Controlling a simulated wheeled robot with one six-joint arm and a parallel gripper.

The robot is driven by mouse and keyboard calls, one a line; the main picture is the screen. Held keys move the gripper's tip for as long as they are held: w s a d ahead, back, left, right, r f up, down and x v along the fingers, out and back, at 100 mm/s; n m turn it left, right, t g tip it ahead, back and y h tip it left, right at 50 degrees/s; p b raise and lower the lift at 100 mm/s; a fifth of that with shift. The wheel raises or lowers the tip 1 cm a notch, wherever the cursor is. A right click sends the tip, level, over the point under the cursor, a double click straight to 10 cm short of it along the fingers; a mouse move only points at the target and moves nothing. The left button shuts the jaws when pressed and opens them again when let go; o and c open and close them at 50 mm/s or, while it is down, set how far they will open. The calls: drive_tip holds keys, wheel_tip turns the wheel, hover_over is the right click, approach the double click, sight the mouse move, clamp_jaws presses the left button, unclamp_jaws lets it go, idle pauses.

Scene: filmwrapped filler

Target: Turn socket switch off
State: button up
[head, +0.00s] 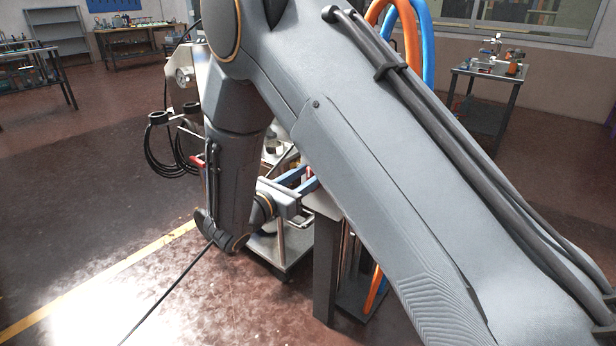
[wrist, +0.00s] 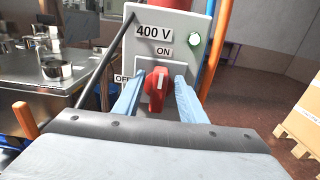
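In the wrist view a grey socket box (wrist: 182,24) carries the labels "400 V", "ON" and "OFF". Its red rotary switch (wrist: 156,86) stands roughly upright, its white mark near the top below the "ON" label; the "OFF" label (wrist: 122,78) is to its left. My gripper (wrist: 156,82) is open, with one blue finger on each side of the red switch and a gap visible on both sides.
A green button or lamp (wrist: 194,41) is on the box at the right. A metal table with pots (wrist: 58,72) stands left, and a carton on a pallet (wrist: 303,115) right. In the head view, orange and blue hoses (head: 412,40) hang behind my arm. Open floor lies left.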

clamp_jaws()
drive_tip(key=shift+n+p, duration=0.4)
drive_tip(key=shift+p, duration=0.05)
drive_tip(key=n+p, duration=0.2)
drive_tip(key=n, duration=0.1)
drive_tip(key=shift+w+a, duration=0.1)
drive_tip(key=shift+a, duration=0.1)
drive_tip(key=n+p, duration=0.2)
drive_tip(key=n, duration=0.2)
drive_tip(key=f+n+p, duration=0.1)
drive_tip(key=n+p, duration=0.1)
drive_tip(key=n, duration=0.3)
drive_tip(key=a+f+n+p, duration=0.1)
drive_tip(key=n+p, duration=0.1)
drive_tip(key=n, duration=0.3)
drive_tip(key=shift+w, duration=0.4)
